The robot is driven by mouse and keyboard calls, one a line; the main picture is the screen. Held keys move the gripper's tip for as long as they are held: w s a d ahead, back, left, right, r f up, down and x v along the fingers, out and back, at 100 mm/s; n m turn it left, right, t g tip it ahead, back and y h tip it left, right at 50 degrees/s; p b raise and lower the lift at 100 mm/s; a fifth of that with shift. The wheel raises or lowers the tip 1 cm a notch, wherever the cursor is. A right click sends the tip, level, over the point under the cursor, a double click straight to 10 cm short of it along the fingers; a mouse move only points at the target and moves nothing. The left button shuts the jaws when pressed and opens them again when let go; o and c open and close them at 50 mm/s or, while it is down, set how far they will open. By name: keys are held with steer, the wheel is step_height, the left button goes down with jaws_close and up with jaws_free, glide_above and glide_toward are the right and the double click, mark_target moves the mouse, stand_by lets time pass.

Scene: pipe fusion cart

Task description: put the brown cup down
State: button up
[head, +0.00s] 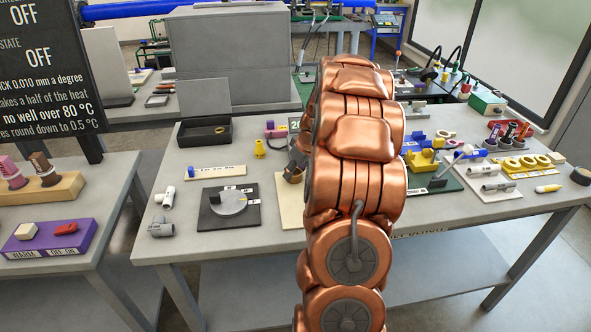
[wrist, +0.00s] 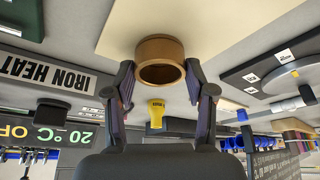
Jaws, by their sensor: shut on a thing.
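The brown cup (wrist: 160,49) is between the two fingertips of my gripper (wrist: 160,74) in the wrist view, which shows the scene upside down. The fingers press on both sides of it and its round opening faces the camera. In the head view the cup (head: 292,175) is partly hidden by my gripper (head: 297,158) and my copper-coloured arm. It is over or on a cream board (head: 290,211) on the middle table. I cannot tell whether its base touches the board.
A dark board with a pale disc (head: 229,203) lies left of the cream board. A yellow cup-like piece (head: 260,149) and a black tray (head: 205,132) stand behind. Yellow and white parts crowd the right. Bare tabletop shows near the front left edge.

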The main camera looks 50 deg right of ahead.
steer(key=o, duration=1.2)
steer(key=b+v, duration=0.2)
steer(key=v, duration=1)
steer(key=s+a+g+y, duration=0.1)
steer(key=s+a, duration=0.2)
steer(key=a, duration=1)
steer(key=s+a+g, duration=0.2)
steer(key=a, duration=1.1)
steer(key=s+a+f+g, duration=0.1)
steer(key=s+a, duration=0.3)
steer(key=s, duration=0.3)
steer(key=s+a+f+g, duration=0.1)
steer(key=s+a+f, duration=0.1)
steer(key=s+a, duration=0.2)
steer(key=s+a+f+g+h, duration=0.1)
steer(key=s+a, duration=0.3)
steer(key=s, duration=0.6)
steer(key=shift+f, duration=0.7)
